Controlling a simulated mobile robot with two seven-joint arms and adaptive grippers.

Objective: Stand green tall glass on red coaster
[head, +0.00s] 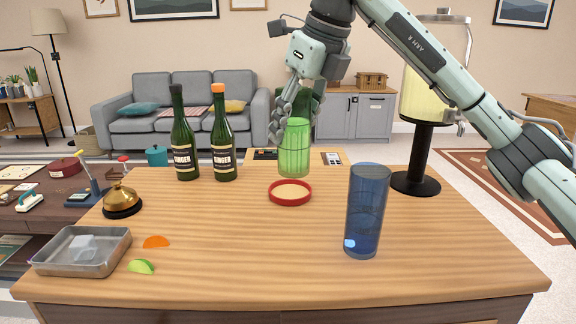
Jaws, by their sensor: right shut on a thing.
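The green tall glass (294,152) is upright in the middle of the head view. My right gripper (281,128), on the arm from the right, is shut on its upper part. The glass's bottom shows just above and behind the red coaster (290,199), seemingly apart from it. The coaster lies flat on the wooden counter (230,250), with a red rim and a pale inside. Part of the gripper's far side is hidden by the glass. My left gripper is not in view.
A tall blue glass (366,212) stands front right of the coaster. Two dark bottles (222,140) stand left behind it. A drink dispenser (424,120) is at the right. A bell (122,201), metal tray (82,251), lime wedge (141,266) and orange slice (156,242) are left. The front middle is clear.

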